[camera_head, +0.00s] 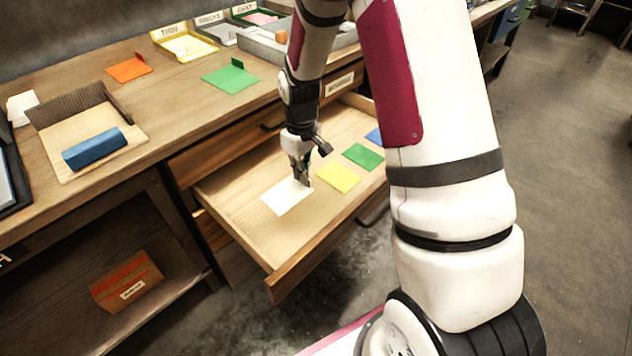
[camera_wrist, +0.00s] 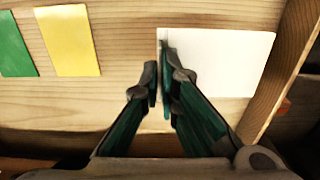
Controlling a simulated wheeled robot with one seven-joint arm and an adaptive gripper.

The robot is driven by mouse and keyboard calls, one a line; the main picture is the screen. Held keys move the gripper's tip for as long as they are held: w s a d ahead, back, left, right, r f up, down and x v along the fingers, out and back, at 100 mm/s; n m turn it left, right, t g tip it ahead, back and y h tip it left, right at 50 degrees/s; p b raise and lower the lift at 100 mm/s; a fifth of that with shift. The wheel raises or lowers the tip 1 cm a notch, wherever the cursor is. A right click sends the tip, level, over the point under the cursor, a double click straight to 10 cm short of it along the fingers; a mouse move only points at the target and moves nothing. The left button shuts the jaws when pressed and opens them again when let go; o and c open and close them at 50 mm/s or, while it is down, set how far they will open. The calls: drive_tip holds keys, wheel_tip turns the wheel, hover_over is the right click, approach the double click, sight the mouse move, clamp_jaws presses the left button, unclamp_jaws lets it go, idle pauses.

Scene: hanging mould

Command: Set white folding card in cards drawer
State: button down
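The white folding card (camera_head: 287,196) lies flat on the floor of the open cards drawer (camera_head: 240,213), near its front left. In the wrist view the white card (camera_wrist: 225,62) is right of the fingertips, close to the drawer's wooden edge. My gripper (camera_head: 301,180) points down at the card's edge. In the wrist view my gripper (camera_wrist: 158,85) has its fingers close together, with a narrow gap at the card's left edge. Whether they pinch a raised flap there cannot be made out.
A yellow card (camera_head: 338,177), a green card (camera_head: 363,157) and a blue card (camera_head: 375,136) lie in the drawer. The tabletop above holds an orange card (camera_head: 128,69), a green tabbed card (camera_head: 231,77) and a blue block (camera_head: 95,149). The drawer's left rear is clear.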

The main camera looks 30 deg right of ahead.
sight(305, 205)
wheel_tip(305, 205, down, 9)
drive_tip(key=shift+f+b, duration=0.1)
drive_tip(key=shift+b, duration=0.95)
drive_tip(key=shift+f, duration=0.15)
drive_tip(key=c, duration=1.8)
unclamp_jaws()
wheel_tip(305, 205, up, 13)
drive_tip(key=p, duration=0.3)
drive_tip(key=shift+f, duration=0.15)
